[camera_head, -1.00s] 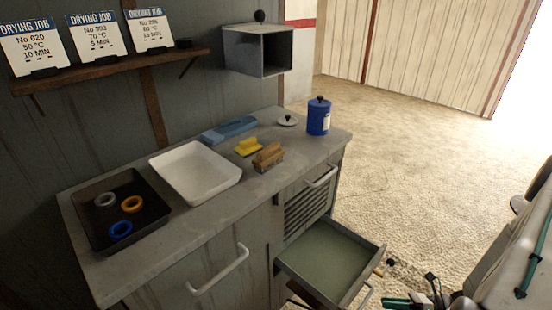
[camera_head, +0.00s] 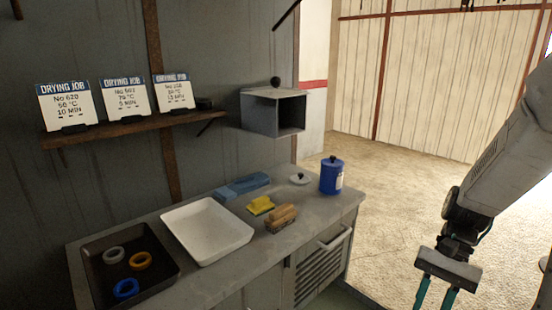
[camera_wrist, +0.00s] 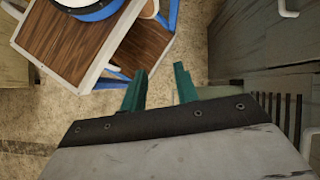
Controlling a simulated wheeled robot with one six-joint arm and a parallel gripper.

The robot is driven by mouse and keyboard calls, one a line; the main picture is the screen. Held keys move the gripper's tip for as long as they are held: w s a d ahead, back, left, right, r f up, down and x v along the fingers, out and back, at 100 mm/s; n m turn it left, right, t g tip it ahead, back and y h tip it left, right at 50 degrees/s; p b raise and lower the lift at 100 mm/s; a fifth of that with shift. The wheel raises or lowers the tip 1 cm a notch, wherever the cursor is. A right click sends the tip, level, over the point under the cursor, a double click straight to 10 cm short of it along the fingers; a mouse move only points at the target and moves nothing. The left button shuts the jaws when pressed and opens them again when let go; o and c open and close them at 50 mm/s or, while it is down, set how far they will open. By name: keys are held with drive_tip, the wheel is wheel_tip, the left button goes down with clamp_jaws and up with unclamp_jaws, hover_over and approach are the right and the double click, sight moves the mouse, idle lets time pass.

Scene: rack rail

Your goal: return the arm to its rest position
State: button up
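My arm (camera_head: 505,150) comes in from the right edge of the head view and hangs down over the floor, right of the counter. My gripper (camera_head: 434,297) points downward with its two teal fingers apart and nothing between them. The wrist view shows the same open, empty fingers (camera_wrist: 160,82) above the floor, between a wooden cart and a grey cabinet. The fingers touch nothing that I can see.
The grey counter (camera_head: 225,285) holds a dark tray (camera_head: 165,268) with rings, a white tray (camera_head: 240,237), a yellow sponge (camera_head: 260,205), a brush (camera_head: 281,218) and a blue canister (camera_head: 331,178). A wooden cart (camera_wrist: 105,28) is near the gripper. Open floor (camera_head: 385,200) lies right of the counter.

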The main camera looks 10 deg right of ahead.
drive_tip(key=s+a+r+n+t+h, duration=0.3)
drive_tip(key=a+r+n, duration=0.1)
drive_tip(key=r, duration=0.3)
drive_tip(key=s+a+r+n+t+h, duration=0.2)
drive_tip(key=a+r+n, duration=0.3)
drive_tip(key=r, duration=0.3)
drive_tip(key=shift+s+a+t+h, duration=0.4)
drive_tip(key=shift+s+a+h, duration=0.15)
drive_tip(key=shift+s, duration=0.3)
drive_tip(key=shift+c, duration=0.2)
idle(0.5)
